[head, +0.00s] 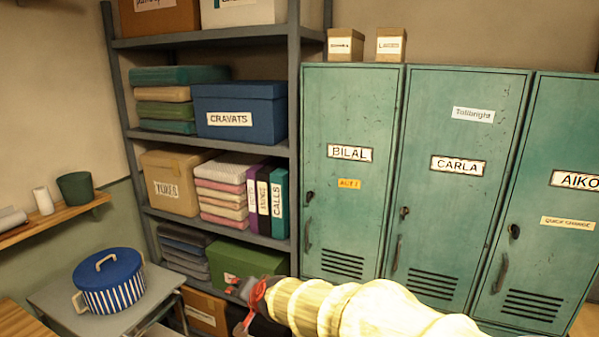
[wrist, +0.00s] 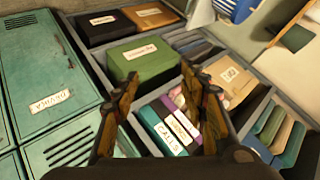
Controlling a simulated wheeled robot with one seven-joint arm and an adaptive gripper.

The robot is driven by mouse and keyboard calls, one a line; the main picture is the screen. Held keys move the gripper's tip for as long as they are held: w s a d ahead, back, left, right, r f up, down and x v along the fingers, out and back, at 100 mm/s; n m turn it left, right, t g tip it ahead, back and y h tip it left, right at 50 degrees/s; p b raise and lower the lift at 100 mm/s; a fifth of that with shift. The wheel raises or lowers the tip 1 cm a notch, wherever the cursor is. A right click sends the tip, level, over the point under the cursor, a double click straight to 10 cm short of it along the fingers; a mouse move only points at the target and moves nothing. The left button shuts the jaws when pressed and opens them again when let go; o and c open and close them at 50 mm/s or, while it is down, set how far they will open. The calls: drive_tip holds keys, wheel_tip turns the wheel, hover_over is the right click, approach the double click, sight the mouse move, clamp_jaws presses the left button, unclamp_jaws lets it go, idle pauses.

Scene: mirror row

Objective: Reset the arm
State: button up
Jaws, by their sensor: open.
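My gripper (head: 254,299) is at the bottom centre of the head view, at the end of my pale arm, in front of the lower shelves. In the wrist view my gripper (wrist: 158,73) has its two fingers spread apart, with nothing between them. Behind the fingers, that view shows a green box (wrist: 143,58) and the upright binders, one marked CALLS (wrist: 160,132). I cannot tell how far the fingertips are from the shelf. My arm covers part of the lockers' lower front in the head view.
A metal shelf unit (head: 294,130) holds boxes, folded cloth and binders. Green lockers (head: 347,230) stand to its right. A blue striped pot (head: 110,283) sits on a small grey table (head: 60,296) at lower left. A wooden wall shelf (head: 60,216) holds cups.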

drive_tip(key=s+d+n+g+h, duration=0.3)
drive_tip(key=s+d+n+g, duration=0.25)
drive_tip(key=s+d, duration=2)
drive_tip(key=s+d+r+m+t+h, duration=0.1)
drive_tip(key=s+d+r+t+h, duration=0.1)
drive_tip(key=s+d+r, duration=0.2)
drive_tip(key=s+d, duration=0.3)
drive_tip(key=d, duration=0.1)
drive_tip(key=shift+s+m, duration=0.3)
drive_tip(key=shift+m, duration=0.05)
drive_tip(key=shift+r, duration=0.1)
